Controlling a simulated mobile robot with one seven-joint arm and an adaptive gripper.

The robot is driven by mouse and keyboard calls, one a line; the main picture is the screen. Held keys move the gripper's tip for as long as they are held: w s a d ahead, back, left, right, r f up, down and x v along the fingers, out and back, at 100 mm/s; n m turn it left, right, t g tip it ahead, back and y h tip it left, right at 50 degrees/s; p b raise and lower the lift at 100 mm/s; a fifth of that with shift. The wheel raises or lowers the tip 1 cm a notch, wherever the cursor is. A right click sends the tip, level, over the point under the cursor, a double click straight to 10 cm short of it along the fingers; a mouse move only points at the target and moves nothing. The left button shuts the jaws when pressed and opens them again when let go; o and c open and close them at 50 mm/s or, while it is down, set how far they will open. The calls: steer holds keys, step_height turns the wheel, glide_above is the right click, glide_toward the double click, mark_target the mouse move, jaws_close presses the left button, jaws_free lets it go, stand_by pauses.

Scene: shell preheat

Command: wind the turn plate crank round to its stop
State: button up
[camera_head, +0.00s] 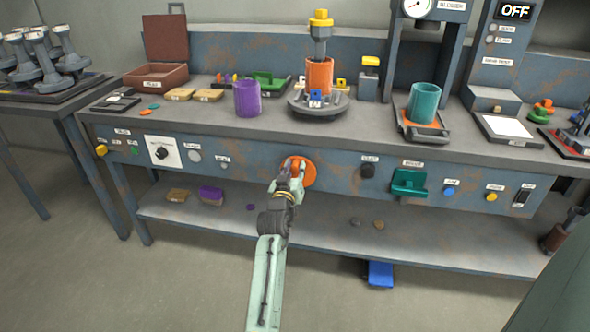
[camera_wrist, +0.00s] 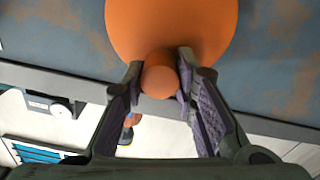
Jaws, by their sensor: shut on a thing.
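The turn plate crank is an orange disc (camera_head: 309,172) on the blue-grey front panel of the bench, near the middle in the head view. It also shows as a large orange disc (camera_wrist: 172,25) with a round orange knob (camera_wrist: 159,78) in the wrist view. My gripper (camera_head: 294,165) is at the disc's upper left in the head view. In the wrist view my gripper (camera_wrist: 161,82) has one finger on each side of the knob, shut on it. On the bench above stands the round grey turn plate (camera_head: 299,103) with an orange cylinder (camera_head: 319,75) on it.
A purple cylinder (camera_head: 247,99) stands left of the turn plate and a teal cylinder (camera_head: 423,103) stands to its right. The lower shelf (camera_head: 330,236) has bare room.

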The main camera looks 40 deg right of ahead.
mark_target(311, 176)
jaws_close()
steer(key=shift+f, duration=0.1)
steer(key=m+b, duration=0.1)
steer(key=s+d+m+b, duration=0.1)
steer(key=m+b, duration=0.1)
steer(key=shift+f+m, duration=0.2)
steer(key=shift+m, duration=0.1)
steer(key=m+b, duration=0.2)
steer(key=m, duration=0.1)
steer(key=s+d+f+m+b, duration=0.1)
steer(key=m, duration=0.2)
steer(key=s+f+m+b, duration=0.1)
steer(key=m+b, duration=0.1)
steer(key=m, duration=0.2)
steer(key=shift+s+d+f+b, duration=0.1)
steer(key=shift+d+f+b, duration=0.1)
steer(key=shift+d+b, duration=0.15)
steer(key=shift+s+d+f+m+b, duration=0.1)
steer(key=shift+f+m+b, duration=0.25)
steer(key=shift+m, duration=0.7)
steer(key=shift+f+m+b, duration=0.25)
steer(key=shift+f+m, duration=0.1)
steer(key=shift+m, duration=0.7)
steer(key=shift+f, duration=0.1)
